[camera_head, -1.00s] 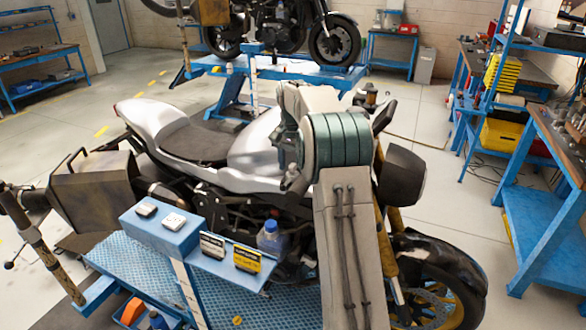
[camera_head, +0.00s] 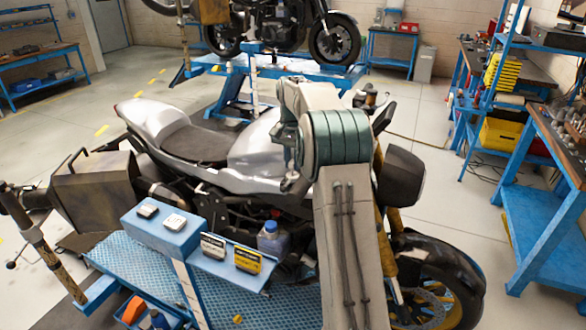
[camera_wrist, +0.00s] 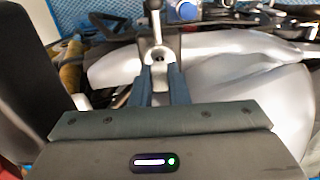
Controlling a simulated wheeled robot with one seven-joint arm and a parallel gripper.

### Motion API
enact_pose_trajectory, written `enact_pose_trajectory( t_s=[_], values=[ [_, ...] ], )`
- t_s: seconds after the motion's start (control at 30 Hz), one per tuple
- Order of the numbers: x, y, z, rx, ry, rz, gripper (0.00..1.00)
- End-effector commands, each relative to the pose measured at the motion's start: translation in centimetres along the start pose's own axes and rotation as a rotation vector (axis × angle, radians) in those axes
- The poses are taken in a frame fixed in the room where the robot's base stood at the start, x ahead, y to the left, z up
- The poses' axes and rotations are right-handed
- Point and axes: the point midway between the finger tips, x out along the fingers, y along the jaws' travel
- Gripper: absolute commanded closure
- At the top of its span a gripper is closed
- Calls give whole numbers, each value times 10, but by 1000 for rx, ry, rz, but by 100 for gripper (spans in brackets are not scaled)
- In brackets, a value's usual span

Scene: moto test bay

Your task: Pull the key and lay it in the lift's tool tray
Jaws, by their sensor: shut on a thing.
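My gripper (camera_wrist: 160,82) is shut on a small pale metal piece with a dark hole, which I take to be the key (camera_wrist: 158,57). A rod with a round end extends above it in the wrist view. In the head view my gripper is largely hidden by my arm, and a small pale end (camera_head: 290,183) shows below it, over the silver motorcycle (camera_head: 255,140). I cannot tell whether the key is clear of its lock.
A blue bottle (camera_head: 270,240) and two boxed items (camera_head: 248,259) stand on the right part of the blue tray. A brown side case (camera_head: 95,185) is at the left. A blue workbench (camera_head: 545,220) stands at the right, with open floor between.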

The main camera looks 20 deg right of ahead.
Motion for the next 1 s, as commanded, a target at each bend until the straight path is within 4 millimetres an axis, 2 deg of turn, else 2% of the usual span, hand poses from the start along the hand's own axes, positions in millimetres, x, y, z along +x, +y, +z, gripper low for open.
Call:
enact_pose_trajectory(
  t_s=[1.0],
  values=[
    [-41,0,0,0,0,0,100]
  ],
)
